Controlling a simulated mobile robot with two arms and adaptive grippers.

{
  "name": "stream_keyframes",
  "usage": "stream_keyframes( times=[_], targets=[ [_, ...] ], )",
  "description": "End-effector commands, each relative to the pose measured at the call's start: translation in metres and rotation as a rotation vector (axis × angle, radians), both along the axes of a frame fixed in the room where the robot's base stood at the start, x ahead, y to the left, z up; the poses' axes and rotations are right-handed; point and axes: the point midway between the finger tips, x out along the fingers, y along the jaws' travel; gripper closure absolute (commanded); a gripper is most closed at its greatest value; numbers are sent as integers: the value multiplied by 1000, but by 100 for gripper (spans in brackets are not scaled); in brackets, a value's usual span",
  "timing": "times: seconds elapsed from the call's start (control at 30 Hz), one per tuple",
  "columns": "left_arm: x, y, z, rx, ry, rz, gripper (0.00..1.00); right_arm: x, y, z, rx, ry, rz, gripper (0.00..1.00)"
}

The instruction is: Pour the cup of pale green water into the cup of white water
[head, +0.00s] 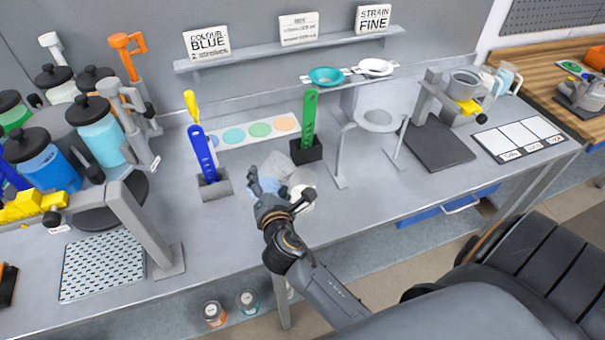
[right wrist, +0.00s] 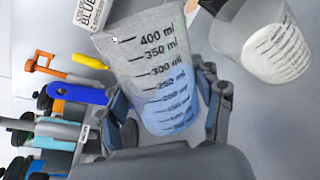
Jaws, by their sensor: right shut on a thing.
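My right gripper (head: 283,196) is shut on a clear graduated cup (right wrist: 152,75) above the middle of the bench. The water in this cup looks pale blue rather than green, and its level is near the middle marks. The cup (head: 268,182) also shows in the head view, partly hidden by the gripper. A second clear cup (right wrist: 275,50) with white water is at the upper right of the right wrist view, apart from the held cup. In the head view the white-water cup (head: 303,202) is just right of my gripper, partly covered. My left gripper is not in view.
A blue-handled tool (head: 203,155) in a grey holder stands left, a green-handled one (head: 310,118) in a black holder behind. A strainer stand (head: 340,160) is to the right. A paint machine (head: 85,130) fills the left. Bench front is mostly clear.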

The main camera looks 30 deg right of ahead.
Motion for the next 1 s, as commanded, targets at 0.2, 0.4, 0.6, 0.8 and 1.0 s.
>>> stream_keyframes(
  times=[0.2, 0.4, 0.6, 0.8, 1.0],
  targets=[
    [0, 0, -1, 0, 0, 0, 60, 0, 0, 1, 56, -9, 0, 66],
    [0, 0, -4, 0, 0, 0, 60, 0, 0, -2, 81, -13, 0, 66],
    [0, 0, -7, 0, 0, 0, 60, 0, 1, -5, 108, -16, 0, 66],
    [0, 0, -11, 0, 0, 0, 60, 0, 1, -9, 134, -20, 0, 66],
    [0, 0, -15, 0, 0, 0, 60, 0, 1, -12, 161, -23, 0, 66]
  ],
)
